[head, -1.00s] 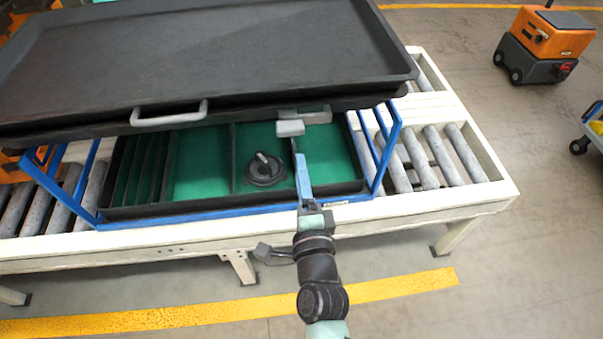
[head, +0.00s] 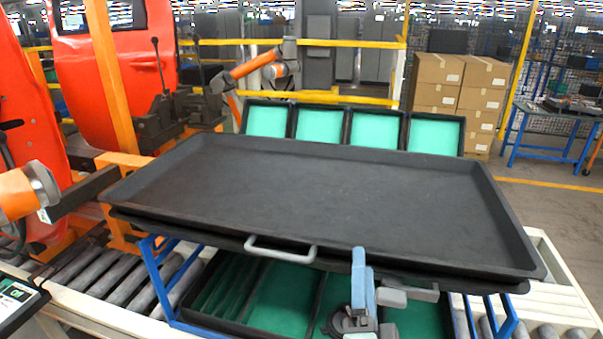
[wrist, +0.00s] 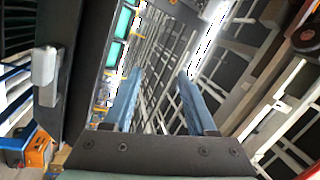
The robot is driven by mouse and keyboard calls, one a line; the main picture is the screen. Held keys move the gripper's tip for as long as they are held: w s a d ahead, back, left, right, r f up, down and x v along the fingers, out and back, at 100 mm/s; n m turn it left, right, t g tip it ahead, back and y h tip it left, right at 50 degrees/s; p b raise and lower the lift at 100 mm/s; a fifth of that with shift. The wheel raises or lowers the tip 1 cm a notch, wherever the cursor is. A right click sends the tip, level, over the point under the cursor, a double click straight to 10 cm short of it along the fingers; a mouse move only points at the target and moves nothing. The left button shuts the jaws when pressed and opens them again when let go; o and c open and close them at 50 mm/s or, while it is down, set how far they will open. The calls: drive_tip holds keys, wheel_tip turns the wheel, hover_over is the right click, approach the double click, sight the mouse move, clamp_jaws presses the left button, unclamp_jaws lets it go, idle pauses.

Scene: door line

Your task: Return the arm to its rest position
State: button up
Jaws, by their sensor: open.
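My gripper (head: 362,283) shows at the lower right of the head view, in front of the front edge of the upper black tray (head: 320,195). In the wrist view my gripper (wrist: 158,100) has its two blue fingers apart with nothing between them. The wrist camera looks up toward the ceiling structure. A grey handle (wrist: 45,75) on a dark edge shows at the left of that view. My arm below the gripper is mostly out of the head picture.
An orange robot arm (head: 22,195) stands at left; stacked boxes (head: 455,90) stand behind.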

drive_tip(key=a+r+n+t+y, duration=0.1)
drive_tip(key=a+r+n, duration=0.15)
drive_tip(key=r, duration=0.45)
drive_tip(key=a+r+n+t+y, duration=0.1)
drive_tip(key=a+r+n, duration=0.15)
drive_tip(key=r, duration=0.45)
drive_tip(key=s+a+r+n+t, duration=0.2)
drive_tip(key=s+r+n, duration=0.3)
drive_tip(key=r, duration=0.7)
drive_tip(key=s+a+r+n+t, duration=0.3)
drive_tip(key=s+r+n, duration=0.2)
drive_tip(key=s+r, duration=0.3)
wheel_tip(320, 180, up, 4)
drive_tip(key=shift+s+r, duration=0.15)
drive_tip(key=shift+s, duration=0.05)
